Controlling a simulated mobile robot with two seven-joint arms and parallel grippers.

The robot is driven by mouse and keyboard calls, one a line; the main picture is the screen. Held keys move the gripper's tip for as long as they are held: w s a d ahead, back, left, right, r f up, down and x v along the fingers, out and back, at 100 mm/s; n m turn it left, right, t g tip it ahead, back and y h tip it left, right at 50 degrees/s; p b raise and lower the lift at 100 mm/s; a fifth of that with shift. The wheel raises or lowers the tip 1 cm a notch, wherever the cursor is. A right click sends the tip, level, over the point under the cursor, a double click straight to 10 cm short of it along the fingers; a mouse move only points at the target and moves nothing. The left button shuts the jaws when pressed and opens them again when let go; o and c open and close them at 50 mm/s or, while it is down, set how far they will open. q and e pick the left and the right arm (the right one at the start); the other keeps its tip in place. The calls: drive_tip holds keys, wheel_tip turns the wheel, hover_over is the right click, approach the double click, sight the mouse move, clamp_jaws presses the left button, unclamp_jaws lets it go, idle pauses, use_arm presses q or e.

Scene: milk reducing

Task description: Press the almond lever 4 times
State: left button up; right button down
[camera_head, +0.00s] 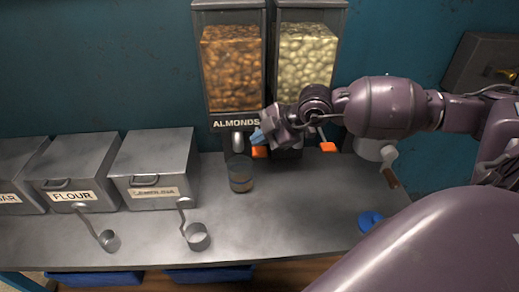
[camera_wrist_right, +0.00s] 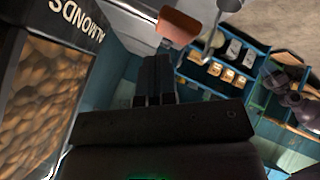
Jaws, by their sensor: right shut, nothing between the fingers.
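The almond dispenser (camera_head: 232,75) stands against the back wall, filled with brown almonds and labelled ALMONDS. It also shows tilted at the left of the right wrist view (camera_wrist_right: 35,100). Its orange lever (camera_head: 259,152) sticks out below the label. My right gripper (camera_head: 258,137) is shut and empty, just above this lever. In the right wrist view the closed fingers (camera_wrist_right: 155,80) point towards an orange lever (camera_wrist_right: 178,28); I cannot tell whether they touch it. A clear glass (camera_head: 240,176) stands below the almond spout with a little brown content at its bottom. My left gripper is out of view.
A second dispenser (camera_head: 305,62) with pale nuts stands to the right, with its own orange lever (camera_head: 328,147). Metal bins, including a flour bin (camera_head: 80,170), line the left. Two scoops (camera_head: 197,238) lie in front of them. The counter's middle (camera_head: 285,215) is clear.

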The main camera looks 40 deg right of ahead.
sight(257, 151)
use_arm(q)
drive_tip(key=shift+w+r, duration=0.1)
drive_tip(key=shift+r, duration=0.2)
use_arm(e)
drive_tip(key=shift+f, duration=0.35)
drive_tip(key=shift+f, duration=1.4)
idle(1.5)
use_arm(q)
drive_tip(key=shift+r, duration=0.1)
use_arm(e)
drive_tip(key=shift+r, duration=0.1)
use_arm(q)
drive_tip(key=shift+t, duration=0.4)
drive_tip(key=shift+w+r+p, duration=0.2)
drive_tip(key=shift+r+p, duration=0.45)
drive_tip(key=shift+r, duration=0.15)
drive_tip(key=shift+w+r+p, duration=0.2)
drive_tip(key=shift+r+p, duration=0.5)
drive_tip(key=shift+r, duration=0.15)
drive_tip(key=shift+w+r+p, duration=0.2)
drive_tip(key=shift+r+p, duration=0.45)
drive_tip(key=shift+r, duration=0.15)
use_arm(e)
drive_tip(key=shift+r, duration=1.7)
drive_tip(key=shift+r+p, duration=2.35)
drive_tip(key=shift+r, duration=0.15)
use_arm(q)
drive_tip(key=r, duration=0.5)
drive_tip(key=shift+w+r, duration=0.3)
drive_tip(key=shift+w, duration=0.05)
